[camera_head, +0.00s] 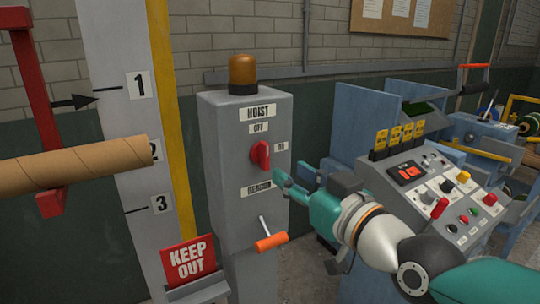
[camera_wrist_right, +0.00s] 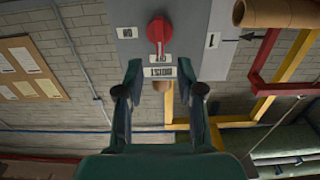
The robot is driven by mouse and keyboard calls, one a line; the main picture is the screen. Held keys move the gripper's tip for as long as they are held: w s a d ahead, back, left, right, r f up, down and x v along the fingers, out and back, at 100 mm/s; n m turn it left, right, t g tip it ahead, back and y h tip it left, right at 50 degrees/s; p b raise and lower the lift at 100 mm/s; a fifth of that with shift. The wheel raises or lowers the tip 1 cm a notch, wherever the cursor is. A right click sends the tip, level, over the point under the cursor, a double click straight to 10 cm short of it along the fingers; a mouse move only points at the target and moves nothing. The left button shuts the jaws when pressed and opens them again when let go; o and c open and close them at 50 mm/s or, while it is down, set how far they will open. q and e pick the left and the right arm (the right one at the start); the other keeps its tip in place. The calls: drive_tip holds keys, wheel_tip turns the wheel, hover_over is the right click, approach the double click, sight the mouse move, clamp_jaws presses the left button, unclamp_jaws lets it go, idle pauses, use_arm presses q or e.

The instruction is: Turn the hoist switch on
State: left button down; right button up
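The hoist switch is a red rotary knob (camera_head: 260,154) on the front of a grey box (camera_head: 227,166) labelled HOIST. The OFF label is above the knob and a small label, apparently ON, is to its right. The knob's handle stands about vertical, in line with OFF. My right gripper (camera_head: 290,178) is just right of and below the knob, apart from it. In the right wrist view the knob (camera_wrist_right: 160,33) appears upside down, beyond my two spread teal fingers (camera_wrist_right: 160,82). Nothing is between them. My left gripper is not in view.
An orange-handled crank (camera_head: 271,241) sticks out low on the box, and an amber lamp (camera_head: 242,72) tops it. A cardboard tube (camera_head: 75,166) and a KEEP OUT sign (camera_head: 189,259) are at the left. A control console (camera_head: 437,190) stands right, behind my arm.

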sight(268, 156)
drive_tip(key=p+x, duration=0.2)
drive_tip(key=x, duration=0.6)
drive_tip(key=shift+w, duration=0.1)
clamp_jaws()
